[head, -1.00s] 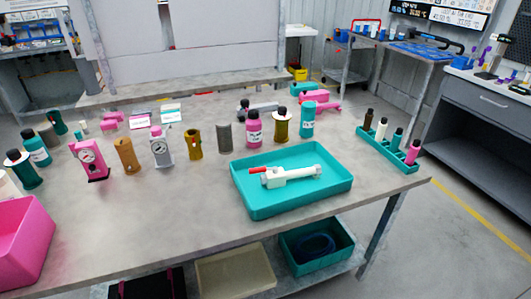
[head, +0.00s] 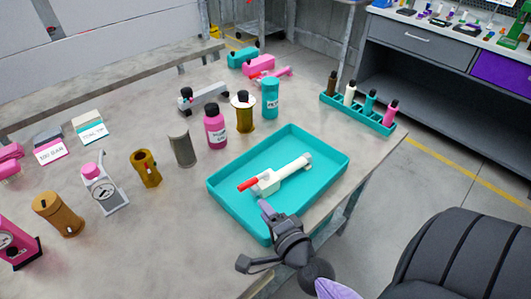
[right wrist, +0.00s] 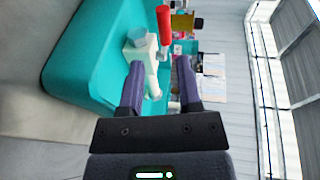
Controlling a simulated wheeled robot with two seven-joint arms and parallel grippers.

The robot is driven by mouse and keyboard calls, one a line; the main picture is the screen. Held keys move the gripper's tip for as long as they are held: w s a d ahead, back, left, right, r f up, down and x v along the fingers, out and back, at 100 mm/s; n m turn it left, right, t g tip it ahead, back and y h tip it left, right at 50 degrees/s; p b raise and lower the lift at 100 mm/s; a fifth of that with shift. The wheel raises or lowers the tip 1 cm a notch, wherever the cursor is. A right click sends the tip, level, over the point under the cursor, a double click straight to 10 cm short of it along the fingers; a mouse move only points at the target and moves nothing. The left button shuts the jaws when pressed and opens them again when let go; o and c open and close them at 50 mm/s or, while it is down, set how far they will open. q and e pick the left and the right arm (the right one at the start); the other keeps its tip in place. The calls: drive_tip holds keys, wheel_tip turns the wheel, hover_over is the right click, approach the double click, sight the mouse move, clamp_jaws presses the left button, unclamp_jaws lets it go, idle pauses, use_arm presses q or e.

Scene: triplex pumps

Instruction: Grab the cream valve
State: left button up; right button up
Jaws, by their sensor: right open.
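The cream valve (head: 287,176) with a red handle (head: 248,184) lies in the teal tray (head: 225,203). My right gripper (head: 266,209) is at the tray's near side, with its fingers by the near rim, apart from the valve. In the right wrist view the valve (right wrist: 139,54) is ahead of the open fingers (right wrist: 160,72), mostly toward the left finger, and nothing is held. The red handle (right wrist: 164,26) shows beyond the fingertips. My left gripper is not in view.
A teal rack (head: 350,113) of small bottles stands at the table's right edge. A pink bottle (head: 215,128), a grey cylinder (head: 182,149) and several other parts stand behind and left of the tray. The near left tabletop (head: 160,240) is clear.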

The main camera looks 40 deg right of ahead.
sight(247, 182)
drive_tip(key=x, duration=1)
drive_tip(key=shift+w+d+r, duration=0.15)
drive_tip(key=shift+d+r, duration=0.05)
drive_tip(key=shift+r, duration=0.05)
clamp_jaws()
idle(0.9)
